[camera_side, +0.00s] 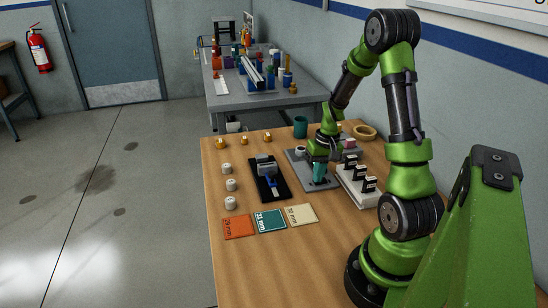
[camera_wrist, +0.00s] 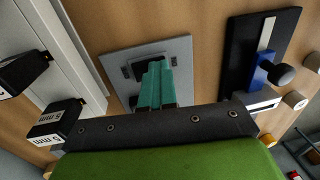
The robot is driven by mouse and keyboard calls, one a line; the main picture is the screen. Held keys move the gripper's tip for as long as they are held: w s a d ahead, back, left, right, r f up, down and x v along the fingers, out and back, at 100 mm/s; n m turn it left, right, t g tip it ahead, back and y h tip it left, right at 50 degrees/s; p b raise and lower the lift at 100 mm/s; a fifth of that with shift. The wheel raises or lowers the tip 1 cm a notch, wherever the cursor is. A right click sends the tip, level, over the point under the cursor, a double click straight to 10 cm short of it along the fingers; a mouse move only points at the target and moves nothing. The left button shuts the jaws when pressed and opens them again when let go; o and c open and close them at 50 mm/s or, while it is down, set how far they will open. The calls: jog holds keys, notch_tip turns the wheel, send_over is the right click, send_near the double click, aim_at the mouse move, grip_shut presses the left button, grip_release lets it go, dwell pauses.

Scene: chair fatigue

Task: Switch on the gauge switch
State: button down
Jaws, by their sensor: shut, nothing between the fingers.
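My gripper (camera_side: 319,180) points down over a grey plate (camera_side: 298,158) on the wooden table. Its teal fingers are together with nothing between them. In the wrist view the shut fingers (camera_wrist: 158,64) lie over a small dark fitting (camera_wrist: 128,72) on the grey plate (camera_wrist: 178,47). This fitting looks like the switch, but the fingers hide most of it. I cannot tell its position, or whether the fingertips touch it.
Left of the plate is a black base (camera_side: 257,187) with a blue slider (camera_side: 271,183). Right of it is a white rack (camera_side: 352,184) holding black blocks. Orange, teal and cream cards (camera_side: 301,214) lie in front. White cylinders (camera_side: 231,185) stand at left; a teal cup (camera_side: 300,127) stands behind.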

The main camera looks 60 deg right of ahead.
jog(key=shift+s+d+r, duration=0.15)
jog(key=shift+s+d, duration=0.3)
jog(key=shift+s, duration=0.05)
notch_tip(320, 180, up, 14)
jog(key=w+a, duration=0.1)
jog(key=shift+w, duration=0.15)
dwell(0.5)
